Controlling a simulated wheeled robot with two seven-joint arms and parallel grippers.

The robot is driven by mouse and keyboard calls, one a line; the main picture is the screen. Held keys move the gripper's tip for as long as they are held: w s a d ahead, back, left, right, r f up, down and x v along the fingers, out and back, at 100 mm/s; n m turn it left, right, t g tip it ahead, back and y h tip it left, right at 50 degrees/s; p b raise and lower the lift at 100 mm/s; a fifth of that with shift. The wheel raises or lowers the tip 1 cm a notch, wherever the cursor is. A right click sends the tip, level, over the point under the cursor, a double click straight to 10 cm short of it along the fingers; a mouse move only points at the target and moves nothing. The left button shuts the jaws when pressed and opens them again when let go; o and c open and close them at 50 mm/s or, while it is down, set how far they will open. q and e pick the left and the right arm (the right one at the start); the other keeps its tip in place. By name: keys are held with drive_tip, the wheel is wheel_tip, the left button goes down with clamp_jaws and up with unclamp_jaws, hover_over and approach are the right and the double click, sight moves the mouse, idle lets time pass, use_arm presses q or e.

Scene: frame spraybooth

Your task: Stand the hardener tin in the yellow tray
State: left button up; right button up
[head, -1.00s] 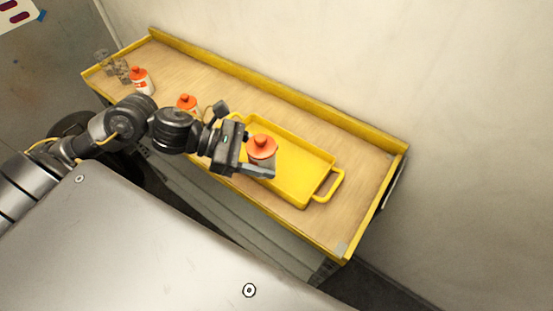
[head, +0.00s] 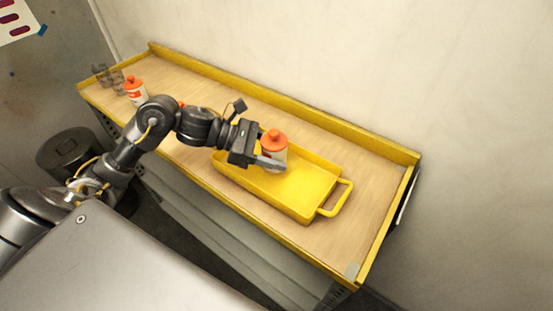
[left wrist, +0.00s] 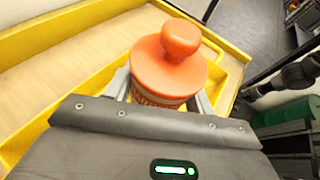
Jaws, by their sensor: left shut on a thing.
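The hardener tin (head: 274,147) has an orange lid with a knob and a pale body with an orange label. My left gripper (head: 270,162) is shut on it and holds it upright over the far side of the yellow tray (head: 308,198). I cannot tell whether its base touches the tray floor. In the left wrist view the tin (left wrist: 168,66) stands between the two fingers, its lower body hidden by the gripper. The yellow tray (left wrist: 228,75) shows around it there. My right gripper is not in view.
The tray lies on a wooden bench top (head: 375,205) with a raised yellow edge. An orange-capped white bottle (head: 135,90) and grey metal parts (head: 107,76) stand at its far left. Another orange cap (head: 182,105) is mostly hidden behind my arm. Bench right of the tray is clear.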

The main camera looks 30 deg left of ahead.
sight(277, 159)
use_arm(q)
drive_tip(key=shift+w+f, duration=0.2)
drive_tip(key=shift+w+f+p, duration=0.15)
drive_tip(key=shift+f+p, duration=0.15)
drive_tip(key=shift+p, duration=0.1)
wheel_tip(277, 159, down, 2)
drive_tip(key=shift+f+p, duration=0.1)
drive_tip(key=shift+p, duration=0.6)
drive_tip(key=shift+f, duration=0.3)
drive_tip(key=shift+f, duration=0.1)
drive_tip(key=shift+f, duration=0.1)
drive_tip(key=o, duration=1.1)
drive_tip(key=shift+c, duration=0.2)
